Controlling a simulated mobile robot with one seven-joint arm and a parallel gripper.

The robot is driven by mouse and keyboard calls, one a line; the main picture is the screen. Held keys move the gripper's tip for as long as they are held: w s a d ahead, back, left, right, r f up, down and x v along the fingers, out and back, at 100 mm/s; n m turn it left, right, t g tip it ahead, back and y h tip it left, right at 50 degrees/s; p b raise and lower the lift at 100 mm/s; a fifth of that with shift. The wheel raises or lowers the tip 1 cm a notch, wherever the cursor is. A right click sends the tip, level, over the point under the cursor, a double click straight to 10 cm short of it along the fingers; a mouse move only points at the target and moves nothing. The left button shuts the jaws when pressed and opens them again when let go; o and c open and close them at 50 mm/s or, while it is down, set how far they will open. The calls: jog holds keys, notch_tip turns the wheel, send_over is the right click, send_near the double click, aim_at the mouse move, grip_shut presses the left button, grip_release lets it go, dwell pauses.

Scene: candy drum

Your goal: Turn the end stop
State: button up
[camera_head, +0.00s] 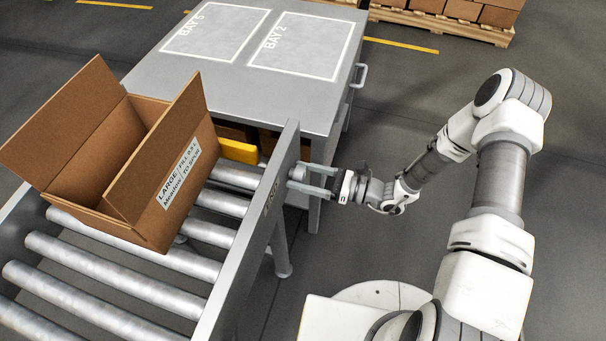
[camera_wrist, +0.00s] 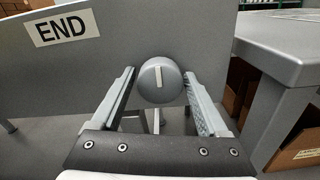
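The end stop's knob (camera_wrist: 160,81) is a round grey dial with a pale line that stands nearly upright. It sits on the grey side rail of the roller conveyor, right of the "END" label (camera_wrist: 64,27) in the wrist view. My gripper (camera_wrist: 160,76) is open, with one finger on each side of the knob and narrow gaps showing. In the head view my gripper (camera_head: 304,178) points left at the rail's outer face and partly hides the knob (camera_head: 297,173). A yellow bar (camera_head: 238,151) stands at the end of the rollers, behind the rail.
An open cardboard box (camera_head: 120,215) with a white label sits on the rollers (camera_head: 95,262), close to the yellow bar. A grey table (camera_head: 205,78) marked "BAY 5" and "BAY 2" stands beyond the conveyor's end. Its corner and leg are right of my gripper in the wrist view.

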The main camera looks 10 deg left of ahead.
jog(key=c, duration=1)
jog(key=shift+c, duration=0.2)
